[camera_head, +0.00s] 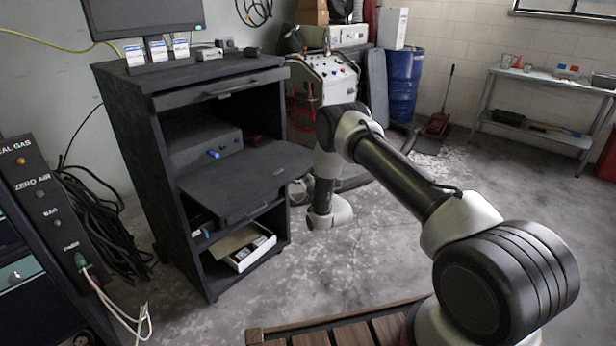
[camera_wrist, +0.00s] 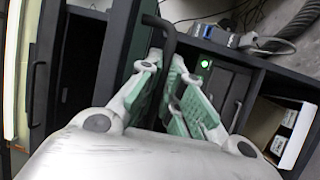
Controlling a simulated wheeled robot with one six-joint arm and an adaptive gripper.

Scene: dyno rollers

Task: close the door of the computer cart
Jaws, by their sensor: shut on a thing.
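The dark computer cart (camera_head: 140,140) stands at the left in the head view. Its door panel (camera_head: 235,180) is open and juts out from the front, lying roughly flat, above the lower shelf. In the wrist view, my gripper (camera_wrist: 166,72) has its green-padded fingers on both sides of a dark bar handle (camera_wrist: 166,32) and is shut on it. A dark panel (camera_wrist: 112,55) runs beside the handle. In the head view, my wrist is to the right of the door, and the fingers cannot be made out clearly.
A top drawer (camera_head: 222,90) is above the door. An open white box (camera_head: 255,255) lies on the cart's lower shelf. A monitor (camera_head: 145,15) stands on top. A blue barrel (camera_head: 402,85) is behind. The floor right of the cart is mostly clear.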

